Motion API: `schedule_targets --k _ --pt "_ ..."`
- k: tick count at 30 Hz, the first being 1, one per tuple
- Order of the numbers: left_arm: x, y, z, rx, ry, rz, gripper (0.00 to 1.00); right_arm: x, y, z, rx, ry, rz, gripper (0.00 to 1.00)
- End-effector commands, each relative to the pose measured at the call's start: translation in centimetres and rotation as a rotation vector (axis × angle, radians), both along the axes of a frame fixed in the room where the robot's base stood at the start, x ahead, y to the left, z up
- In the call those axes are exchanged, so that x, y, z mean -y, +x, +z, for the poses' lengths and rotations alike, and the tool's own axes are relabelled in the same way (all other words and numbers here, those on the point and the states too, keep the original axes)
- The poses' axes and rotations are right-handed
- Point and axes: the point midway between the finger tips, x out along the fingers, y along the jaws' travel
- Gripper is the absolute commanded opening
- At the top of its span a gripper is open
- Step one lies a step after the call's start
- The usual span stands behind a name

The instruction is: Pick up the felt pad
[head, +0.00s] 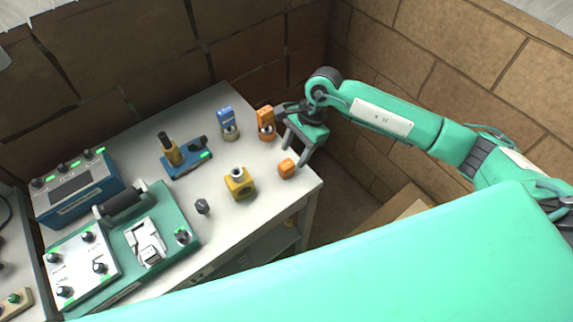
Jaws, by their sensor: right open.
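No thing in the head view can be told for sure as the felt pad. A small orange block (287,168) lies on the white table (255,215) near its right edge. My right gripper (293,154) is open above the table's right edge, with its fingers pointing down close to the orange block. Nothing shows between the fingers. A small dark grey piece (203,206) lies farther left on the table. My left gripper is not in view.
A yellow block (239,183), an orange device (265,122), a blue device (227,122) and a blue tool with a yellow cylinder (185,155) stand on the table. A green machine (180,217) and a blue control box (78,190) fill the left. Brick walls stand behind.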

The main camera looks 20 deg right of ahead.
Motion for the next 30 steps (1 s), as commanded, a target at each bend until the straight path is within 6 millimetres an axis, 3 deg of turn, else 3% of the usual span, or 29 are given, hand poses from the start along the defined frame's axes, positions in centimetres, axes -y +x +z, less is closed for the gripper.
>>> schedule_targets --k 8,18,26,30 --pt "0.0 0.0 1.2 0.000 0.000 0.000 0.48 -0.8 -0.2 -1.5 -0.001 0.002 -0.001 0.53" --pt "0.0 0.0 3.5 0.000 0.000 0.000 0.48 -2.4 -0.3 -5.4 -0.001 0.002 0.000 0.53" --pt "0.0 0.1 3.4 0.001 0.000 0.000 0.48 -2.5 -0.3 -5.9 0.001 0.001 0.001 0.53" --pt "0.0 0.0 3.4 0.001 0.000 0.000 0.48 -2.5 -0.3 -5.9 0.001 0.001 0.001 0.29"
